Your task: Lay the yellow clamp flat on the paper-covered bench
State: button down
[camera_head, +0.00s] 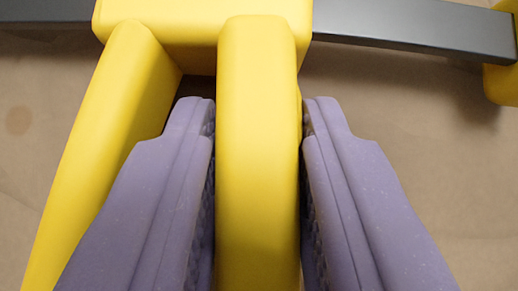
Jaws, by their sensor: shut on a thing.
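The yellow clamp (258,130) fills the middle of the view. It has a yellow body at the top, two yellow handle arms coming towards me, and a dark grey bar (415,30) running across to a yellow end piece at the right edge. My gripper (257,115), with two purple fingers, is shut on the right-hand handle arm, one finger on each side. The other handle arm slants down to the left behind the left finger. The brown paper-covered bench (430,180) lies behind the clamp. I cannot tell whether the clamp touches it.
The paper is bare to the right of the gripper and at the left edge. A soft shadow lies under the bar. No other objects show.

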jog(key=c, duration=0.6)
grip_release()
jog(key=shift+o, duration=0.2)
jog(key=b+v, duration=0.2)
jog(key=v, duration=0.7)
jog(key=shift+w+a, duration=0.1)
